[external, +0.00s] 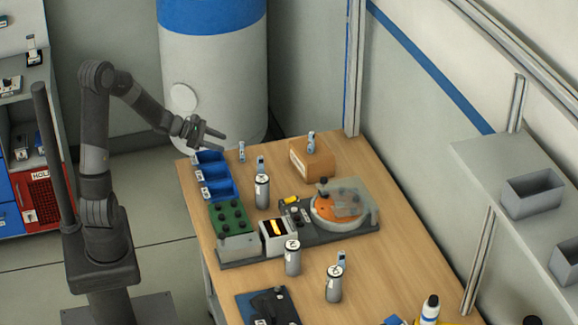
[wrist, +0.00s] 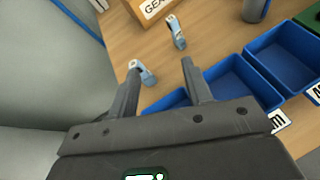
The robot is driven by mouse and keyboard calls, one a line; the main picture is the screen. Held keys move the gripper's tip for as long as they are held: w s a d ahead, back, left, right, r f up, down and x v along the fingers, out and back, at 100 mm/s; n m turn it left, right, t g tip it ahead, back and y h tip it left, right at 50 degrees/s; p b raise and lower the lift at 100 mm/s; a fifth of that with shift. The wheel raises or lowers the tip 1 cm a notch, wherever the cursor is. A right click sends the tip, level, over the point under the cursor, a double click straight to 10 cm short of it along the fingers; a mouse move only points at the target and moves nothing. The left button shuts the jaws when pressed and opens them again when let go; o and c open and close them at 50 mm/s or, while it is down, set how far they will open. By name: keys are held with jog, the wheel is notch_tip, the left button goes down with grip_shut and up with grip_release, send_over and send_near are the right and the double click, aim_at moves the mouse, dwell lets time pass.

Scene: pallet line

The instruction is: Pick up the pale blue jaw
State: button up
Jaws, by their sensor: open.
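Several small pale blue jaws stand on the wooden table. The one nearest my gripper is the pale blue jaw (external: 241,152) behind the blue bins; it also shows in the wrist view (wrist: 146,76), just beside my left fingertip. A second pale blue jaw (wrist: 176,32) stands farther off; externally it shows (external: 261,162) behind a grey can. A third jaw (external: 311,141) is at the cardboard box, and a fourth (external: 341,260) is behind a front can. My gripper (external: 219,142) is open and empty, above the table's far left corner; its fingers show in the wrist view (wrist: 160,67).
Blue bins (external: 218,188) line the left edge beside my gripper. A labelled box (external: 322,160), grey cans (external: 262,193) and a fixture with an orange disc (external: 325,206) occupy the table. A large white-and-blue drum (external: 215,75) stands behind.

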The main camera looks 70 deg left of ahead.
aim_at(242, 143)
jog(key=w+a+f+n, duration=0.1)
jog(key=w+a+f+n+y, duration=0.1)
jog(key=w, duration=0.1)
jog(key=w+a+f+n+t, duration=0.1)
jog(key=shift+w+a+f, duration=0.1)
jog(key=shift+w+a, duration=0.15)
jog(key=shift+a+x, duration=0.15)
jog(key=shift+x, duration=1.2)
jog(key=shift+a+x, duration=0.15)
jog(key=shift+x, duration=1.25)
jog(key=shift+f, duration=0.15)
grip_shut()
